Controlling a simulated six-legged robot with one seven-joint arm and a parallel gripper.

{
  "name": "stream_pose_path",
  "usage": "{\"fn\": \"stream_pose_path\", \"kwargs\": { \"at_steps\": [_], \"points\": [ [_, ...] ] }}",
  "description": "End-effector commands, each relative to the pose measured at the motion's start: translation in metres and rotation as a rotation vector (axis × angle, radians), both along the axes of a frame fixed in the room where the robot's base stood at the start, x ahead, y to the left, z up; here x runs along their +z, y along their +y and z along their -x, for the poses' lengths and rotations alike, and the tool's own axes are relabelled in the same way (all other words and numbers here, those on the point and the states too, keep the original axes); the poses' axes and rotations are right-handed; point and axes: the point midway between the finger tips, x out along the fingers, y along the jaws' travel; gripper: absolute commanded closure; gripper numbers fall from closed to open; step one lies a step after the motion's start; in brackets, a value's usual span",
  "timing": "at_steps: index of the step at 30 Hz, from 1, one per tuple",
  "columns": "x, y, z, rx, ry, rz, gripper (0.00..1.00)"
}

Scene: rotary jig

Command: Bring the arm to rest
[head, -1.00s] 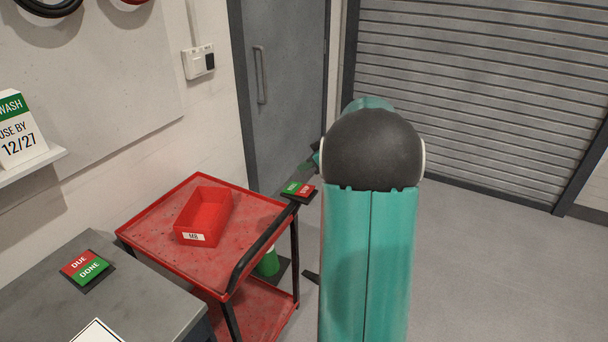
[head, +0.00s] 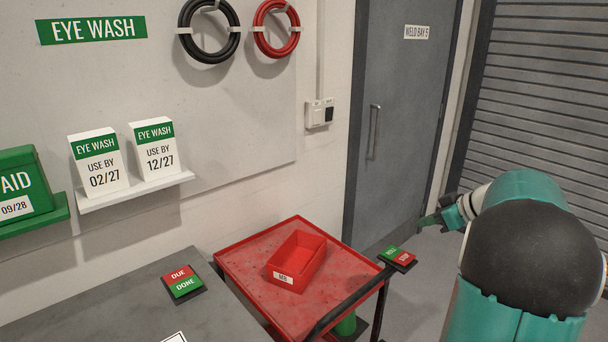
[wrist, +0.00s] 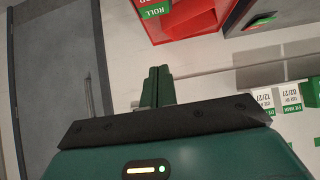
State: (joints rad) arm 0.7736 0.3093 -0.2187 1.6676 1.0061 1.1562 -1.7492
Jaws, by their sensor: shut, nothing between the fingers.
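My gripper (head: 429,221) is at the end of my teal arm, at the right of the head view. Its narrow dark green fingers are together and hold nothing. They point left in that view, up and to the right of the green-and-red button plate (head: 398,257) and apart from it. In the wrist view the shut fingers (wrist: 156,86) stand in the middle, with pale wall behind them. My arm's black joint hides part of the floor and shutter.
A red cart (head: 240,262) carries a red bin (head: 298,258). A grey bench (head: 130,300) holds a DUE/DONE sign (head: 181,285). A grey door (head: 405,120) stands behind. Eye wash boxes (head: 98,162) sit on a wall shelf. Floor near the door is clear.

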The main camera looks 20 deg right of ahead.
Motion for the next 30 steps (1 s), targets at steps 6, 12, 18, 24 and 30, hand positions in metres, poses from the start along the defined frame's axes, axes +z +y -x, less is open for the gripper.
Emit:
{"fn": "stream_pose_path", "kwargs": {
  "at_steps": [6,12,18,24,30],
  "points": [
    [0.006,0.025,-0.002,0.005,0.029,-0.018,1.00],
    [0.025,0.128,0.005,-0.004,0.169,-0.072,1.00],
    [0.032,0.234,0.040,-0.056,0.321,-0.077,1.00],
    [0.027,0.314,0.092,-0.139,0.407,-0.029,1.00],
    [0.012,0.364,0.149,-0.241,0.411,0.034,1.00]
  ]
}}
